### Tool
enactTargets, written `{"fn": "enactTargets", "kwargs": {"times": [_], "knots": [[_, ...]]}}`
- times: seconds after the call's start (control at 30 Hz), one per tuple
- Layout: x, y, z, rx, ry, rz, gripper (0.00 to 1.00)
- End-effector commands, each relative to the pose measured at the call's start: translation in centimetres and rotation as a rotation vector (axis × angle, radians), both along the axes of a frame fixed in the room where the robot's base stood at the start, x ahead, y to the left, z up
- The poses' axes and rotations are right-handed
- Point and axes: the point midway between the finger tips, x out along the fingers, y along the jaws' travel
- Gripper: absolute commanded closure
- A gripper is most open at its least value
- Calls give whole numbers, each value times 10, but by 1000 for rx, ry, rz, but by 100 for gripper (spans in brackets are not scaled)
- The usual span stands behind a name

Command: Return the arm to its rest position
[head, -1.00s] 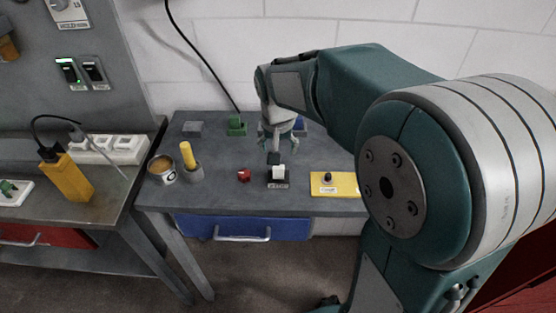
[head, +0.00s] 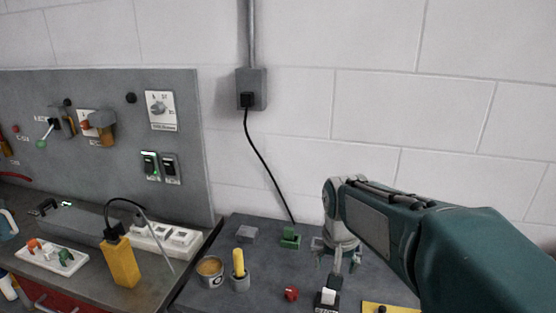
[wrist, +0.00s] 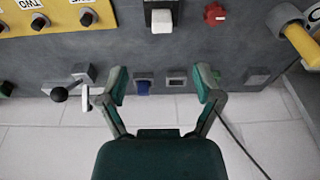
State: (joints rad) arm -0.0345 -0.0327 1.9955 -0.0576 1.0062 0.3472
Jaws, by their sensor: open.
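My gripper (head: 337,252) hangs at the end of my teal arm, over the back part of the dark grey table (head: 262,272) in the head view. In the wrist view my gripper (wrist: 162,84) has its two teal fingers spread wide, with nothing between them. A white rocker block (head: 327,298) stands on the table just below and in front of the gripper in the head view. It also shows at the top of the wrist view (wrist: 161,20), beyond the fingertips. The gripper appears apart from it.
A red knob (head: 291,293), a yellow-handled cup (head: 239,272), a can (head: 210,269) and a green block (head: 290,238) stand on the table. A black cable (head: 264,163) hangs along the white wall behind. A workbench with a yellow box (head: 121,263) is at left.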

Motion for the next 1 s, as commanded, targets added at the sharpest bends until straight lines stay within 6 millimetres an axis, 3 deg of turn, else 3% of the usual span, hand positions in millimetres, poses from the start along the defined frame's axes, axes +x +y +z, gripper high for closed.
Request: {"fn": "enactTargets", "kwargs": {"times": [0.1,0.3,0.6,0.8,1.0], "knots": [[-31,-2,17,0,-55,44,17],[-84,-4,31,-9,-144,127,17],[-154,-5,29,-38,-269,243,17],[-174,-5,23,-52,-308,279,17],[-175,-5,22,-53,-308,283,17]]}}
